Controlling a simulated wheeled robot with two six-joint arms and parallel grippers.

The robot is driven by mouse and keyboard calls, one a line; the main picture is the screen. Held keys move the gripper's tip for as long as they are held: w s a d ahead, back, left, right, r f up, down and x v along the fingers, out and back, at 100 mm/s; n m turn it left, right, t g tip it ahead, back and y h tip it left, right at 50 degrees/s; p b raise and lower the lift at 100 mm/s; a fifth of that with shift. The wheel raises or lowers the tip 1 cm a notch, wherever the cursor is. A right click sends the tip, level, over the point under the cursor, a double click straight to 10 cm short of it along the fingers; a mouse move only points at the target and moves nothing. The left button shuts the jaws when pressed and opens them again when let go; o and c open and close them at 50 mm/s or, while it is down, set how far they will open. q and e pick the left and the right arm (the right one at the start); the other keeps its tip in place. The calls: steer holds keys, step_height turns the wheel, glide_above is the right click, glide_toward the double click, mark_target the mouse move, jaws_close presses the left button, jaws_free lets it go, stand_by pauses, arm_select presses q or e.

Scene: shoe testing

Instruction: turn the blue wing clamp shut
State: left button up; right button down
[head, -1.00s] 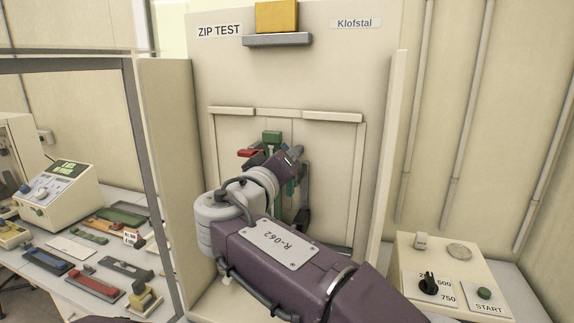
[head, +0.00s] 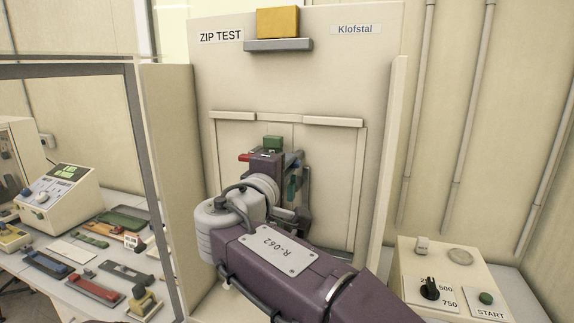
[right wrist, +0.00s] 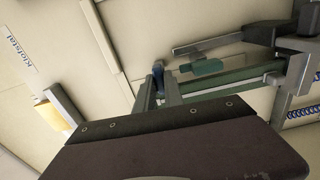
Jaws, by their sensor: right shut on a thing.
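The blue wing clamp (right wrist: 158,70) shows as a small blue piece between my fingertips in the right wrist view. My right gripper (right wrist: 159,88) is shut on it. In the head view the gripper's body hides most of the clamp, so its exact angle cannot be told. The clamp belongs to the fixture in the zip test booth, which has a green block (head: 272,142) on top and a red piece (head: 244,157) at its left. My left gripper is in neither view.
Booth side walls (head: 166,170) stand close on both sides of my arm. A control box (head: 452,270) with a dial and START button is at the right. A bench (head: 62,262) at the left holds several zip samples and an instrument. A yellow block (head: 277,22) sits on a shelf above.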

steer(key=shift+n, duration=0.3)
stand_by(0.4)
steer(key=c, duration=1.4)
jaws_free()
steer(key=shift+c, duration=0.2)
steer(key=b+v, duration=0.2)
steer(key=v, duration=0.7)
